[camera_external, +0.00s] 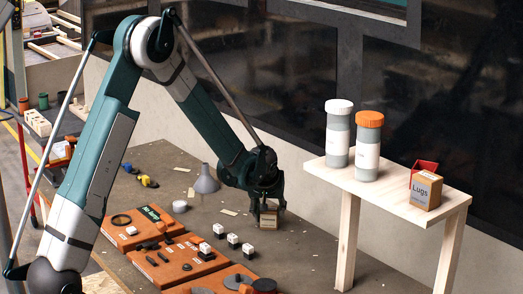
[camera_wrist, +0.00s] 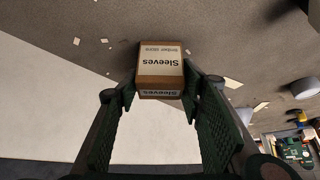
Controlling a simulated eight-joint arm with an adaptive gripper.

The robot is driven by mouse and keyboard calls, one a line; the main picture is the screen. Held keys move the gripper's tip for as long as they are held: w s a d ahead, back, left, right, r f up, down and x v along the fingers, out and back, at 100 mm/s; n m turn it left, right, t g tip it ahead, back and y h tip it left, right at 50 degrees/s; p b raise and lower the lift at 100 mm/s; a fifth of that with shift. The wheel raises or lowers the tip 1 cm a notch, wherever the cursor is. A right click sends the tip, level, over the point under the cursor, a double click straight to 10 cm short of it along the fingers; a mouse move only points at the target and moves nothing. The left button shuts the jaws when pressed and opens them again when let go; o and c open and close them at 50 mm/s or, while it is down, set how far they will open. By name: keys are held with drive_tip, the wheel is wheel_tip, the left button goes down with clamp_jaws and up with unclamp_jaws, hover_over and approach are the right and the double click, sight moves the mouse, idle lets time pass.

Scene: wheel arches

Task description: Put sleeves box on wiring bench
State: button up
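The sleeves box (camera_external: 269,217) is a small brown carton with a pale label, low over the dark grey worktop in the external view. In the wrist view the sleeves box (camera_wrist: 161,66) shows its "Sleeves" lettering upside down. My gripper (camera_external: 265,196) is above and around it, with one green-padded finger against each side; the fingertips (camera_wrist: 160,92) also show in the wrist view. I cannot tell whether the box's base touches the worktop. The pale wooden bench (camera_external: 395,189), which looks like the wiring bench, stands to the right.
On the wooden bench stand a white-capped bottle (camera_external: 338,135), an orange-capped bottle (camera_external: 368,147) and a Lugs box (camera_external: 426,190) beside a red holder (camera_external: 424,168). Orange trays (camera_external: 178,262), small black-and-white blocks (camera_external: 233,240) and a grey funnel (camera_external: 206,181) lie left of my gripper.

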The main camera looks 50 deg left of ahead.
drive_tip(key=shift+o, duration=1.1)
drive_tip(key=shift+r, duration=0.25)
drive_tip(key=p+v, duration=0.1)
drive_tip(key=v, duration=1)
drive_tip(key=shift+s+d+r+p, duration=0.2)
drive_tip(key=shift+r+p, duration=0.1)
